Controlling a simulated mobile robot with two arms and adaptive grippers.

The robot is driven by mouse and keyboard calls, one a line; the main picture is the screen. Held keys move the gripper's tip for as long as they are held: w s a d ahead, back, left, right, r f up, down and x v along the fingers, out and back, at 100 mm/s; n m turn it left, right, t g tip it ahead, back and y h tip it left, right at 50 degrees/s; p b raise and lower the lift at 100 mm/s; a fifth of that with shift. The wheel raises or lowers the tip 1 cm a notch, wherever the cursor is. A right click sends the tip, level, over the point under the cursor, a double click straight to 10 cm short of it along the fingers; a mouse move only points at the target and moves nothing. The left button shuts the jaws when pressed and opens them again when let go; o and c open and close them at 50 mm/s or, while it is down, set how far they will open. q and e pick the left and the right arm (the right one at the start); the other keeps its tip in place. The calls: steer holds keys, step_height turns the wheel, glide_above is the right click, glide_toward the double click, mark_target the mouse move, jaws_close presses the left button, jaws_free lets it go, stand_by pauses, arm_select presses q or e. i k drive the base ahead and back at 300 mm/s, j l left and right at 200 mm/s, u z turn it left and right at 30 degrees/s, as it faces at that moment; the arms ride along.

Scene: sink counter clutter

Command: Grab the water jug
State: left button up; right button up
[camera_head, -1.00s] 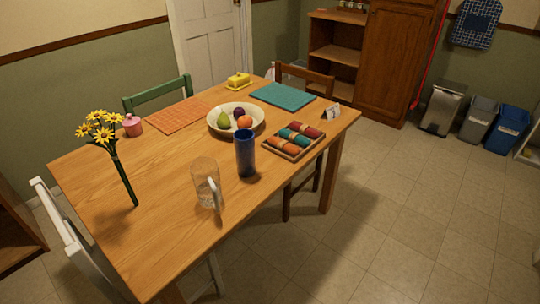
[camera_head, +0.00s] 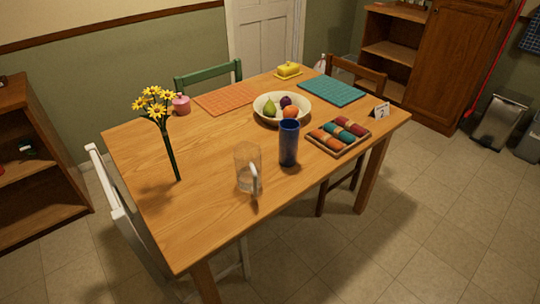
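A clear glass water jug (camera_head: 246,168) stands upright on the wooden table (camera_head: 210,215), near its front edge. Its pale handle points toward me and slightly right. A tall blue tumbler (camera_head: 289,143) stands just right of the jug and a little behind it, apart from it. Neither of my grippers is in view, and nothing touches the jug.
Yellow flowers (camera_head: 158,108) stand at the table's left. A fruit bowl (camera_head: 262,112) and a tray of rolled napkins (camera_head: 352,145) lie behind and right. A white chair (camera_head: 118,205) is at the left edge, a brown chair (camera_head: 358,75) behind. Floor in front right is clear.

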mark_target(248, 156)
steer(key=l+u, duration=0.1)
steer(key=u, duration=0.3)
steer(key=i+l+u, duration=0.1)
steer(key=u, duration=0.25)
steer(key=l+u, duration=0.1)
steer(key=u, duration=0.3)
steer(key=i+l+u, duration=0.1)
steer(key=l+u, duration=0.25)
steer(key=l, duration=0.5)
steer(key=l+u, duration=0.35)
steer(key=l, duration=0.5)
steer(key=k+l+u, duration=0.15)
steer(key=l+u, duration=0.2)
steer(key=l, duration=0.45)
